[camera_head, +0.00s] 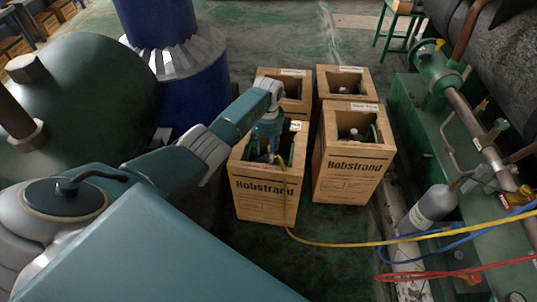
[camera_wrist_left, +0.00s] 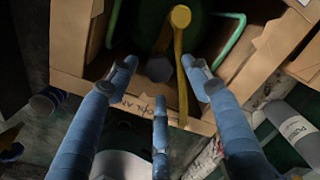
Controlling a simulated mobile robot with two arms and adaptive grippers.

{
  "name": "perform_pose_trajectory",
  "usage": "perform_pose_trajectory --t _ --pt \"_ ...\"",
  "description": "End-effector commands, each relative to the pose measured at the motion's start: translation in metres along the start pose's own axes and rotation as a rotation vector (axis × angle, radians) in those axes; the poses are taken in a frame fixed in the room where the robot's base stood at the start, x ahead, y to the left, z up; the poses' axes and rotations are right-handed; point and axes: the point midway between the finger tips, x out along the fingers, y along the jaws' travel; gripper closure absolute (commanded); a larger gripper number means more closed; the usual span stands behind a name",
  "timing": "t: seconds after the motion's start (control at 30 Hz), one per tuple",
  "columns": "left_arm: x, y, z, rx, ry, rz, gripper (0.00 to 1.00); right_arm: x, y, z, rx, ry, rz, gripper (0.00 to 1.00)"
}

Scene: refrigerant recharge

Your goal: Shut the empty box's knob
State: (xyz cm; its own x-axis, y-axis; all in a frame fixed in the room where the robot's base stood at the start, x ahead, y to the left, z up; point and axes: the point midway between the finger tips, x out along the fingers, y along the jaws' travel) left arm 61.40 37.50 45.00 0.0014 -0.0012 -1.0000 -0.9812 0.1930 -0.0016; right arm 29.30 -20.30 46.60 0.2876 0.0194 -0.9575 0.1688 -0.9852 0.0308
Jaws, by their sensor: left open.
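The front left cardboard box (camera_head: 262,200), marked Hobstrand, stands open at the top, with a small tag (camera_head: 297,126) too small to read. My left gripper (camera_head: 268,152) reaches down into its opening. In the left wrist view the fingers of my left gripper (camera_wrist_left: 165,80) are spread apart with nothing between them. A dark knob-like part (camera_wrist_left: 160,68) shows beyond the fingertips, inside the box, beside a yellow hose (camera_wrist_left: 184,90) with a round yellow end (camera_wrist_left: 181,16). Green handle bars (camera_wrist_left: 232,40) flank it. I cannot tell that the fingers touch the knob. My right gripper is out of view.
Other open boxes stand close by: a front right one (camera_head: 350,170) and two behind. The yellow hose (camera_head: 340,243) runs right from the front left box. A grey cylinder (camera_head: 432,207), blue and red hoses and green pipework lie right. A blue column stands behind left.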

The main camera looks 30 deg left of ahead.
Motion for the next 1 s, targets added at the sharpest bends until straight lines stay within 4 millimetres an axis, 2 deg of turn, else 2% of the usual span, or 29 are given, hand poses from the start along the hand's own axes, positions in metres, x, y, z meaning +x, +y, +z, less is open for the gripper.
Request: perform_pose_trajectory --t 0.2,0.4,1.0 --pt "-0.033 -0.001 0.0 0.001 -0.002 -0.003 0.51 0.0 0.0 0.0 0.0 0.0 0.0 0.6" --pt "-0.053 -0.001 -0.001 0.002 -0.001 -0.002 0.51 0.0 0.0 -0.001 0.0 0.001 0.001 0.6" --pt "-0.059 -0.001 -0.001 0.002 0.0 -0.002 0.51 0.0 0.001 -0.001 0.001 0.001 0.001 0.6"
